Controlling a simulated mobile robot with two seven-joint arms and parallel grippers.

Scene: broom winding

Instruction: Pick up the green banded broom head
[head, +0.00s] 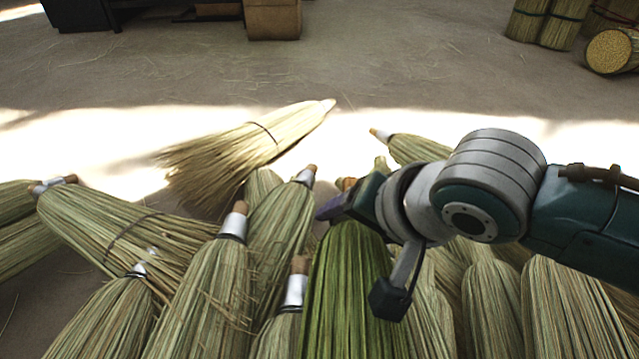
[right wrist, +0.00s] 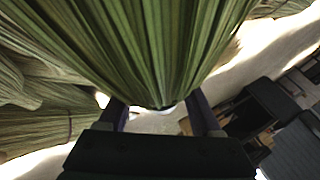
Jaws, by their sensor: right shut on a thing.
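The green broom head (head: 347,285) stands out brighter green than the others, in the lower middle of the head view, bristles toward me. My right gripper (head: 338,205) is shut on its narrow top end, which the gripper mostly hides. In the right wrist view the green broom head (right wrist: 165,45) fills the top middle and narrows down between the two fingers of my right gripper (right wrist: 165,112). I cannot make out its band. My left gripper is not in view.
Several paler broom heads (head: 205,300) with white-wrapped tops lie close on both sides. One loose tan broom head (head: 245,145) lies on the floor beyond the pile. Bundles (head: 548,22) stand at the back right. The floor (head: 350,70) behind is mostly clear.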

